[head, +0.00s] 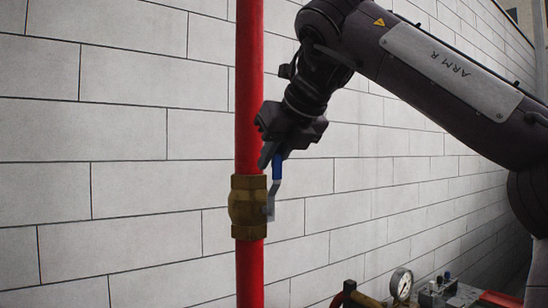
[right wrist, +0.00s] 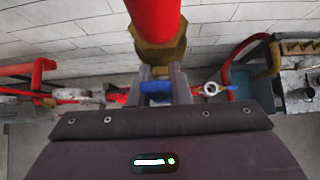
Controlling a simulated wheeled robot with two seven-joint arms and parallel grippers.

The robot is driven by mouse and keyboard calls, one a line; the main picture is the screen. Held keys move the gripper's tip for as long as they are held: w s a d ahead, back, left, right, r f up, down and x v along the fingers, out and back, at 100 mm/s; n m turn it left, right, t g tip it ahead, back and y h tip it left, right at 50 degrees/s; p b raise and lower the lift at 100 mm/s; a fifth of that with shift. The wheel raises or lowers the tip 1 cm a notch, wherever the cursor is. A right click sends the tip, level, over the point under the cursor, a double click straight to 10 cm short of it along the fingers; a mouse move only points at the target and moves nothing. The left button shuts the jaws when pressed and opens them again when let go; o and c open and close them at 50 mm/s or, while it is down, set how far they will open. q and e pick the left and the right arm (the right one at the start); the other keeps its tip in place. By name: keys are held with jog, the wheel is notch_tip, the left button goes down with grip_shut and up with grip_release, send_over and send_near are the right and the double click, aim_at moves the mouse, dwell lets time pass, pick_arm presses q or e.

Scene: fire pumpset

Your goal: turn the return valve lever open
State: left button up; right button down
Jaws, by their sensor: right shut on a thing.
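The brass valve (head: 248,207) sits on a vertical red pipe (head: 249,70), and both also show in the right wrist view, the valve (right wrist: 157,53) below the pipe (right wrist: 153,18). Its lever has a blue grip (head: 277,168) and a grey metal shank (head: 271,200). The lever stands upright, roughly along the pipe, on the valve's right side. My right gripper (head: 272,157) is shut on the blue grip from above. In the right wrist view the blue grip (right wrist: 156,87) lies between the two fingers. My left gripper is in neither view.
A white block wall (head: 120,150) stands behind the pipe. At the lower right are a round pressure gauge (head: 401,283) and other pump fittings (head: 440,290). The space left of the pipe is clear in the head view.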

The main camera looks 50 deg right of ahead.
jog(key=shift+a+f, duration=0.1)
jog(key=shift+f, duration=0.1)
dwell(0.3)
jog(key=c, duration=1.3)
grip_release()
jog(key=shift+w, duration=0.1)
jog(key=shift+c, duration=0.2)
jog(key=shift+a, duration=0.1)
jog(key=shift+r, duration=0.15)
